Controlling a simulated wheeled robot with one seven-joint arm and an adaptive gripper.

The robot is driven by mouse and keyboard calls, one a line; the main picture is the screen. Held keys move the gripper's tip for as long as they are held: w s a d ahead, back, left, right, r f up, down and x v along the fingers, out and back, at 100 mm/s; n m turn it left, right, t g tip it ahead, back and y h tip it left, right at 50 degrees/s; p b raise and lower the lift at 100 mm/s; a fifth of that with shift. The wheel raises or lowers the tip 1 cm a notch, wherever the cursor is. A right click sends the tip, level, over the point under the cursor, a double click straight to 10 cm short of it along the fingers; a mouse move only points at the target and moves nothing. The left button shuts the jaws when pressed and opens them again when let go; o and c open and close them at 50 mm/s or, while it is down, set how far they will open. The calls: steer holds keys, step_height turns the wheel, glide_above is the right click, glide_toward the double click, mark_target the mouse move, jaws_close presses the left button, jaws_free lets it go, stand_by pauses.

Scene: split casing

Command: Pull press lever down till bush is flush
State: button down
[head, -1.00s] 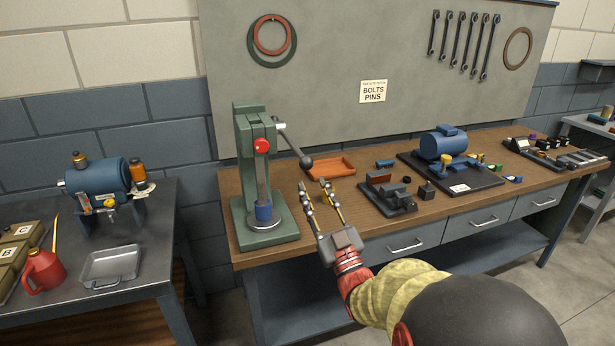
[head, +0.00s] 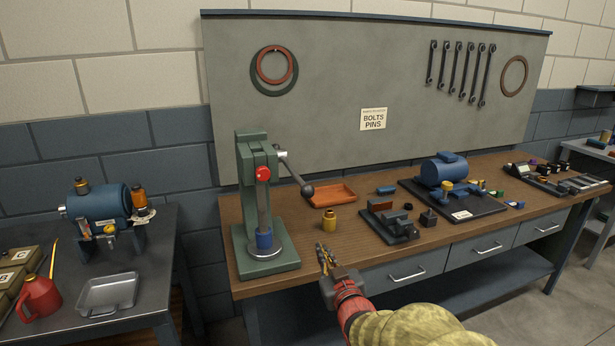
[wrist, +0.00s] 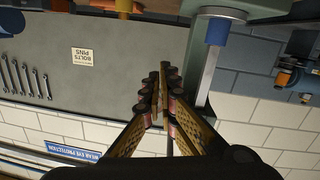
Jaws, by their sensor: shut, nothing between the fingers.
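The green press (head: 250,180) stands at the left end of the wooden bench. Its lever (head: 293,170) slants down to the right and ends in a dark ball knob (head: 308,190). A blue bush (head: 264,241) sits under the steel ram on the round plate of the press base. It also shows in the upside-down wrist view (wrist: 217,32), against the ram. Whether it is flush cannot be told. My gripper (head: 322,250) is shut and empty at the bench's front edge, right of the press base and below the knob, apart from both. Its closed fingers also show in the wrist view (wrist: 160,90).
A yellow cylinder (head: 329,222) stands just beyond my fingers. An orange tray (head: 333,195) lies behind it. A dark fixture (head: 390,222) and a blue motor (head: 443,168) on a black plate are further right. A side table with another machine (head: 98,205) is at left.

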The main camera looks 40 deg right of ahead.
steer(key=s+a+f+g+y, duration=0.2)
steer(key=s+a+f+g, duration=0.15)
steer(key=s+a, duration=0.2)
steer(key=s+a+f+g+y, duration=0.1)
steer(key=s+a+f+g, duration=0.1)
steer(key=s+a+g, duration=0.4)
steer(key=s+a+r+y+p, duration=0.1)
steer(key=s+a+r+y, duration=0.15)
steer(key=s+a, duration=0.4)
step_height(320, 180, up, 40)
steer(key=m+g+h+p, duration=0.1)
steer(key=g+p, duration=0.1)
steer(key=p, duration=4.3)
glide_above(307, 186)
steer(key=s+a, duration=0.3)
steer(key=s, duration=0.2)
steer(key=p+x, duration=0.3)
steer(key=x, duration=1.1)
steer(key=shift+d+f, duration=0.15)
steer(key=shift+d, duration=0.05)
